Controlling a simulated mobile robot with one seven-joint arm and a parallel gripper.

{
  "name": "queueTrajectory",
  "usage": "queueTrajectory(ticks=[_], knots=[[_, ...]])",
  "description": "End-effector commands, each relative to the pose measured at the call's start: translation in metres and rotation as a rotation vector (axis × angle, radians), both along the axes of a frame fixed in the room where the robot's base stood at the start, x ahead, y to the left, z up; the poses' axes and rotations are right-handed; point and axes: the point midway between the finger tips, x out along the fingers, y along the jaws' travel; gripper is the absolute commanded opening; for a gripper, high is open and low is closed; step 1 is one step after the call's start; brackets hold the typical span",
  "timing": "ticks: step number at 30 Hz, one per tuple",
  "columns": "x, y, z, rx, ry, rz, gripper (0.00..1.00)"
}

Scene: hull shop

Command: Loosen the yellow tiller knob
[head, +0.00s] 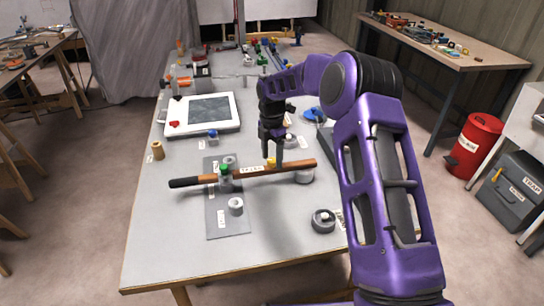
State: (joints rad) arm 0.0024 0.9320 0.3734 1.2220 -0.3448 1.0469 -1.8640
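The tiller (240,173) is a brown wooden bar with a black grip at its left end, lying across a grey plate on the workbench. The yellow knob (271,162) sits on top of the bar, right of its middle. My gripper (272,160) points down right at the yellow knob, its fingers partly covering it. The knob shows between and below the fingertips; whether they press on it cannot be told. A green knob (224,169) sits on a clamp block over the bar further left.
A grey plate (228,222) carries round grey posts. A round grey part (323,220) lies front right, a white framed hatch (203,113) back left. A blue knob (212,134) and wooden spool (158,150) stand nearby. The bench's front left is clear.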

Motion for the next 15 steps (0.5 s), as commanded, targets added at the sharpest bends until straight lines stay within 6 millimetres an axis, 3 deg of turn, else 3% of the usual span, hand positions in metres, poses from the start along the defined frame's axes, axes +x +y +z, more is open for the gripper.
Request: queueTrajectory(ticks=[9, 15], knots=[[0.000, 0.000, 0.001, -0.001, 0.001, -0.001, 0.69], [0.000, 0.000, 0.026, 0.001, -0.002, -0.002, 0.69]])
